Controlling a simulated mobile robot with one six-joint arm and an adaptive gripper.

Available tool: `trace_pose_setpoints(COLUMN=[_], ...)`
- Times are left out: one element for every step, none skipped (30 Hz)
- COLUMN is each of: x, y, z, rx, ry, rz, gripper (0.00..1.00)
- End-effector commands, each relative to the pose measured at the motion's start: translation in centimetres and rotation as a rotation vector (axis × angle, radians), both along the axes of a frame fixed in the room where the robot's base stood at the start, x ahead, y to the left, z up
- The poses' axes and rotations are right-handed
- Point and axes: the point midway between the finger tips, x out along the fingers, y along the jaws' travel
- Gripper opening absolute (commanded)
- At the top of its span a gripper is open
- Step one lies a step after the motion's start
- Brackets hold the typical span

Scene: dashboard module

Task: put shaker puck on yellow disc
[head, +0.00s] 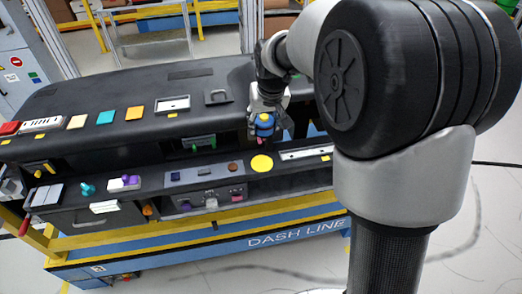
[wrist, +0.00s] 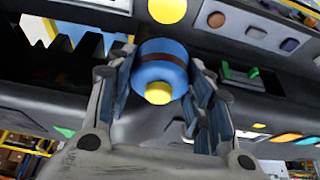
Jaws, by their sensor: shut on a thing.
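The shaker puck (head: 264,121) is a blue cylinder with a yellow end. In the wrist view the puck (wrist: 160,68) also shows a dark brown band. My gripper (head: 265,112) is shut on it, with the fingers (wrist: 165,75) on its two sides. It is held near the front edge of the dark upper surface. The yellow disc (head: 262,163) lies flat on the lower shelf, below the puck in the head view. In the wrist view the disc (wrist: 167,10) shows at the top edge, apart from the puck.
On the lower shelf, a grey panel (head: 203,173) and brown disc (head: 232,167) lie left of the yellow disc, and a long pale strip (head: 305,153) lies right. Several coloured tiles, including an orange one (head: 134,113), lie on the upper surface.

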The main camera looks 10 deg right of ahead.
Motion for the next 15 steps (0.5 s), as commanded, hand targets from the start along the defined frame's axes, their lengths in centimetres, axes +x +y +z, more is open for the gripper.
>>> trace_pose_setpoints(x=[1.1,1.5,2.0,2.2,2.4,2.6,2.7,2.8,2.8,2.8,2.8,2.7,2.7,2.7,2.7], y=[0.0,0.0,0.0,0.0,0.0,0.0,0.0,0.0,0.0,0.0,0.0,0.0,0.0,0.0,0.0], z=[1.6,2.1,2.8,3.1,3.4,3.4,3.2,2.9,2.2,1.6,0.9,-0.2,-1.1,-1.9,-2.9], rx=[0.000,0.000,0.000,0.000,0.000,0.000,0.000,-0.001,-0.001,-0.001,-0.001,-0.001,-0.001,-0.001,-0.001], ry=[-0.004,-0.003,-0.003,-0.002,-0.002,-0.001,0.001,0.002,0.003,0.004,0.004,0.006,0.005,0.006,0.005], rz=[0.000,0.000,0.000,0.000,0.000,0.000,0.000,0.000,0.000,0.000,0.000,0.000,0.000,0.000,0.000], gripper=[0.07,0.07,0.07,0.07,0.07,0.07,0.07,0.07,0.07,0.07,0.07,0.07,0.07,0.07,0.07])
